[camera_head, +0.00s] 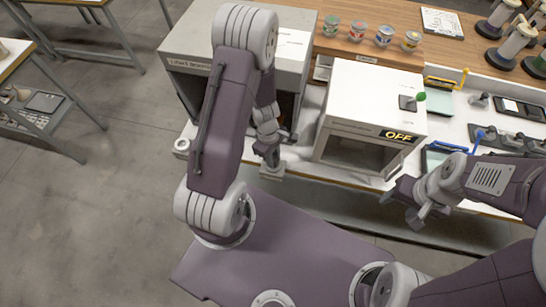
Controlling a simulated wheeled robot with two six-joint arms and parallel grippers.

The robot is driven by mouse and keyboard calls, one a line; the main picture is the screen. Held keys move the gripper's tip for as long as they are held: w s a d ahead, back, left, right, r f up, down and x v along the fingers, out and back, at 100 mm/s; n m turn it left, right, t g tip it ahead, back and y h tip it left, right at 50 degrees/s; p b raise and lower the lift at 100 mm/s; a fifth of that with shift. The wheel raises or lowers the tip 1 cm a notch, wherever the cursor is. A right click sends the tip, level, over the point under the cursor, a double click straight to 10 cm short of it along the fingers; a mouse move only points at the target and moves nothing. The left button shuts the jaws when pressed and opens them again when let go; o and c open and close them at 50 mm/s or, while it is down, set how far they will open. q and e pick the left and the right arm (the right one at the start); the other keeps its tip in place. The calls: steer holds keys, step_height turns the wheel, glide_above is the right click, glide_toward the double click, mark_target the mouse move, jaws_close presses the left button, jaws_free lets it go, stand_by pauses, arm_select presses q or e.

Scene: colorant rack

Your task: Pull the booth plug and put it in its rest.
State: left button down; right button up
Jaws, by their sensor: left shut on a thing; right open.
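My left gripper (269,153) points down at the front edge of the counter, between the two booths. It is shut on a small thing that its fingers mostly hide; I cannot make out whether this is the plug. A small pale block (272,171) shows just below the fingertips. The left grey booth (188,70) carries a lettered label and is partly hidden by my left arm. The right white booth (367,95) has an open front and a display (398,136) reading OFF. My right gripper (399,210) is open and empty, in front of the counter's edge.
A white ring-like piece (181,147) sits at the counter's front left corner. Trays and tools crowd the counter on the right.

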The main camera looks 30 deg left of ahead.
arm_select(q)
steer(key=shift+f+b, duration=0.3)
steer(key=shift+f, duration=0.1)
steer(key=c, duration=1.1)
jaws_free()
steer(key=shift+r, duration=0.15)
steer(key=r+p, duration=0.1)
steer(key=r, duration=0.1)
steer(key=r+p, duration=0.2)
steer(key=r, duration=0.1)
steer(key=a+r+p, duration=0.1)
steer(key=r, duration=0.2)
steer(key=shift+w+p, duration=0.1)
steer(key=shift+p, duration=0.3)
steer(key=shift+r, duration=0.45)
steer(key=shift+f, duration=0.1)
